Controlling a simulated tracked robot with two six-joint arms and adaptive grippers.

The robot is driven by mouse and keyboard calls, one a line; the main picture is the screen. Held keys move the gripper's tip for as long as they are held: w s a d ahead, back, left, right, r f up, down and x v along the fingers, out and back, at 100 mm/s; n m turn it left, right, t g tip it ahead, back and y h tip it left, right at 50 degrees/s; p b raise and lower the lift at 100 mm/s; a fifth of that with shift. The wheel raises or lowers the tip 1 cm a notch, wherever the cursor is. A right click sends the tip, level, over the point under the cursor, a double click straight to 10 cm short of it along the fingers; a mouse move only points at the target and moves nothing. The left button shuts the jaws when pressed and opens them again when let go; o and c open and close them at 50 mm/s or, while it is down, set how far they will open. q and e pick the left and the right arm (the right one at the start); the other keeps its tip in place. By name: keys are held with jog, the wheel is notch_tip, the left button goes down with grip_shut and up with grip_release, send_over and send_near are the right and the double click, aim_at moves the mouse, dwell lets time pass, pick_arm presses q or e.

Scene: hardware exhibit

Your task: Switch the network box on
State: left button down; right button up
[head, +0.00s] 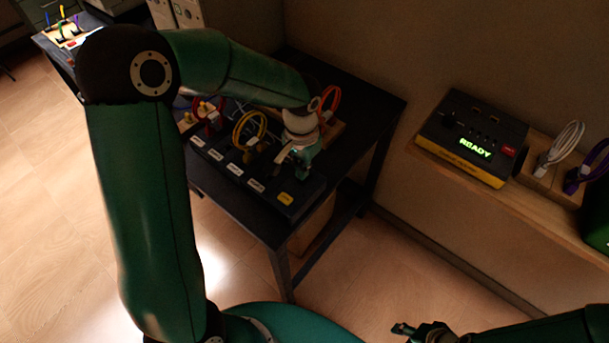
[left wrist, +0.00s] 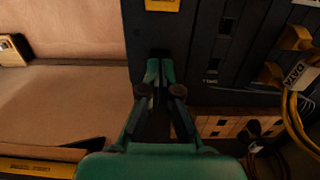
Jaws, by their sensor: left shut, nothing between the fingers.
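A dark box (head: 271,189) with a row of white labels and one yellow label (head: 285,198) lies on the black table. It also shows in the left wrist view (left wrist: 245,60) with several slots. My left gripper (head: 302,173) is shut and empty at the right end of this box, close to the yellow label; its fingertips also show in the left wrist view (left wrist: 160,68). I cannot tell whether they touch it. A second dark box (head: 472,130) with a yellow base shows a lit green READY display on the shelf. My right gripper (head: 402,329) is partly visible at the bottom; its opening is unclear.
White (head: 567,142) and purple (head: 590,172) cables are on the wooden shelf (head: 470,197) at right. Open floor lies between table and shelf.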

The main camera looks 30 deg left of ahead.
pick_arm(q)
jog(key=shift+f+b, duration=1.05)
jog(key=shift+f, duration=0.15)
dwell(0.8)
jog(key=shift+r, duration=0.1)
jog(key=shift+r+p, duration=2.55)
jog(key=shift+r, duration=0.9)
